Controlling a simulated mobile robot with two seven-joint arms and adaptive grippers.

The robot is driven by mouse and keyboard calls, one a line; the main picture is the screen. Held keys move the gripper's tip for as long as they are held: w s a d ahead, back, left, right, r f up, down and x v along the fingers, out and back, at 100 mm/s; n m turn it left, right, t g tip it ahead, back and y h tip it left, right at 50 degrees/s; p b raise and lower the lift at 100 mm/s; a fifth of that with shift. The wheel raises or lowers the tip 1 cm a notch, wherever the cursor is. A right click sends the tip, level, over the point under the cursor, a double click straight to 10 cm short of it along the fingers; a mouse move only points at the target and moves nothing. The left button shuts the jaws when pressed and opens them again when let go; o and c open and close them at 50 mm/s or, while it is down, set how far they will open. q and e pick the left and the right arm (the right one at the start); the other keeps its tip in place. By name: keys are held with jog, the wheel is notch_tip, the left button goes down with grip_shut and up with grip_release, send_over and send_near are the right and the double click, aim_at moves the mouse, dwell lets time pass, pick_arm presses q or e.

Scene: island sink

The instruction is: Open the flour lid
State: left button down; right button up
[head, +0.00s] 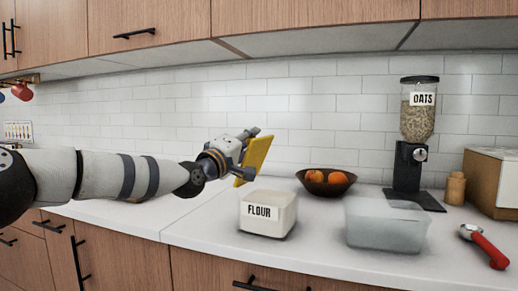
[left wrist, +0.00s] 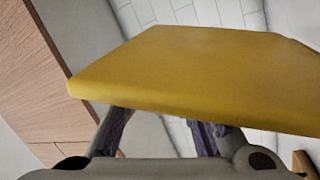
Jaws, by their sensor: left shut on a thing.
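The flour container (head: 267,213) is a pale square box with a FLOUR label, standing on the white counter. A flat yellow lid (head: 257,158) is up off the container, tilted steeply, above and a little left of it. My left gripper (head: 240,160) is shut on the yellow lid. In the left wrist view the lid (left wrist: 200,75) fills the upper middle, in front of the fingers (left wrist: 165,135). Whether the container's top is fully uncovered is hard to make out from this height. My right gripper is not in view.
A clear bin (head: 386,226) stands right of the flour, with a dark fruit bowl (head: 327,187) behind. An oats dispenser (head: 410,170), a wooden jar (head: 455,188) and a red-handled scoop (head: 485,245) are further right. The counter (head: 150,215) left of the flour is clear.

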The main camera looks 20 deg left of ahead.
pick_arm(q)
jog(key=a+f+n+y+b, duration=0.2)
jog(key=a+n, duration=0.5)
jog(key=n, duration=0.4)
jog(key=shift+w+a+t+y+b, duration=0.3)
jog(key=shift+w+y+b, duration=0.15)
jog(key=shift+y+b, duration=0.5)
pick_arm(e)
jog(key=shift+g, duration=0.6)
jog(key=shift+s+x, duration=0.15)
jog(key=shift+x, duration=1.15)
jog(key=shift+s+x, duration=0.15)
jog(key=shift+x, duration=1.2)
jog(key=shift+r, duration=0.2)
pick_arm(q)
jog(key=shift+r, duration=0.1)
jog(key=c, duration=1.3)
grip_release()
jog(key=v, duration=1.2)
